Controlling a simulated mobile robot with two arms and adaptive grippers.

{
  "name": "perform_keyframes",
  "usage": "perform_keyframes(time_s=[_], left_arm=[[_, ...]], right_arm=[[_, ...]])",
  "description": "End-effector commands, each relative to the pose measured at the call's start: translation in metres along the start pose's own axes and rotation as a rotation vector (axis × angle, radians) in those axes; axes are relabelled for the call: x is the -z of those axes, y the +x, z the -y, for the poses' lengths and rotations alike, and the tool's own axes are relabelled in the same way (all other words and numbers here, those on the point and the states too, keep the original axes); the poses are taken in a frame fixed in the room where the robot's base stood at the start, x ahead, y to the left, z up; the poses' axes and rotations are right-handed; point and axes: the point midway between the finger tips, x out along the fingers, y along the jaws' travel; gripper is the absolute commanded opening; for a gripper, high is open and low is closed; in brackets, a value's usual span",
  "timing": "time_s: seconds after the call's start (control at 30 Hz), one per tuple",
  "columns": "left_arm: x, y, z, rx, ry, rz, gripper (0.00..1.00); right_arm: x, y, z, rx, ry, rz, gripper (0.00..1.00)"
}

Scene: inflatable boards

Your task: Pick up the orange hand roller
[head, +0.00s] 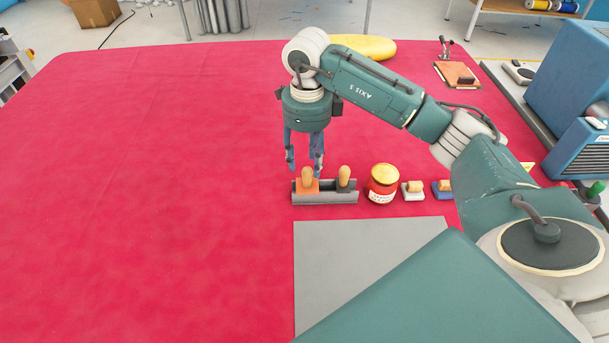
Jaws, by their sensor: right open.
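The orange hand roller (308,184) stands in the left part of a grey holder (325,198), with its tan wooden handle pointing up. A second roller (345,178) with a dark body and a similar wooden handle stands to its right in the same holder. My right gripper (304,168) points down just above and behind the orange roller, its fingers apart and nothing between them. One fingertip is close to the roller's handle; I cannot tell whether they touch. My left gripper is not in view.
Right of the holder stand a red jar with a yellow lid (383,183) and two small wood-handled tools, white (413,190) and blue (443,189). A grey sheet (350,262) lies in front. A blue machine (572,95) is at right. The red table's left side (140,190) is clear.

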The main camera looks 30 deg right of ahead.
Motion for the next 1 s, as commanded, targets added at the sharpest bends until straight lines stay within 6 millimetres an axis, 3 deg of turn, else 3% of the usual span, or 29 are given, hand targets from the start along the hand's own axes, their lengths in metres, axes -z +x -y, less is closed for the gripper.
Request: perform_keyframes(time_s=[0.27,0.53,0.83,1.0], left_arm=[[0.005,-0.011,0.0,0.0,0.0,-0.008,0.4],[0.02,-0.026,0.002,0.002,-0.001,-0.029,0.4],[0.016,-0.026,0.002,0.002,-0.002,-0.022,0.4],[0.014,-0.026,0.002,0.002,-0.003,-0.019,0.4]], right_arm=[[0.001,0.023,0.001,-0.004,-0.001,-0.001,0.44],[0.001,0.061,0.004,-0.004,-0.001,-0.001,0.44],[0.0,0.067,0.005,-0.002,-0.002,0.002,0.44],[0.0,0.067,0.005,-0.002,-0.002,0.002,0.1]])
